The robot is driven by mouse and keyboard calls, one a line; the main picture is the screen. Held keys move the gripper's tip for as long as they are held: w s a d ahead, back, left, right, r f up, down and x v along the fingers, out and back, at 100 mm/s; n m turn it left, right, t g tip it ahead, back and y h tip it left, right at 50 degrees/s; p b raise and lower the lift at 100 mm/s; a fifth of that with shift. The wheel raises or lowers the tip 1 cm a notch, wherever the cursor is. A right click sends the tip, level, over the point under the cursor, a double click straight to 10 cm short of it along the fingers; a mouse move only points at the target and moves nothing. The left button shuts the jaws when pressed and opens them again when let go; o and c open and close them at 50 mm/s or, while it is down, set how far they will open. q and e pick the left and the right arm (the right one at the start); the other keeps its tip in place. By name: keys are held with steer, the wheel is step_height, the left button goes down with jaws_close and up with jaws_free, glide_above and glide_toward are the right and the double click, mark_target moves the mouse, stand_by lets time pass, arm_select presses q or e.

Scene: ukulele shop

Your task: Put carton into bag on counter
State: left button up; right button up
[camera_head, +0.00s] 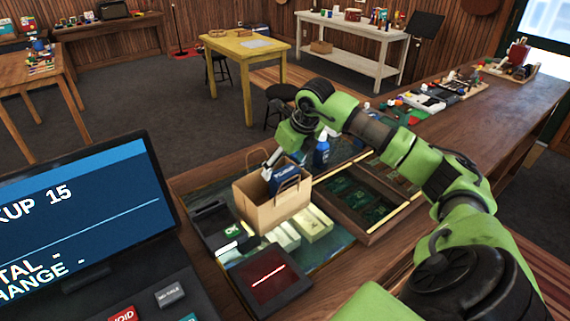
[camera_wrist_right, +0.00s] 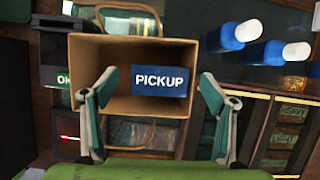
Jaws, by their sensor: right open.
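The brown paper bag (camera_head: 268,207) stands upright and open on the counter, with looped handles. My right gripper (camera_head: 284,156) is above the bag's mouth. A blue panel reading PICKUP (camera_wrist_right: 160,81) shows at the bag's opening, and also in the head view (camera_head: 285,173). Pale green cartons (camera_head: 312,224) lie beside the bag. My left gripper is out of view.
A register screen (camera_head: 85,215) blocks the near left. A dark scanner with a red line (camera_head: 268,280) sits in front of the bag. Bare counter (camera_head: 470,120) runs far right.

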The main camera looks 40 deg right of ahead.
steer(key=v, duration=1.2)
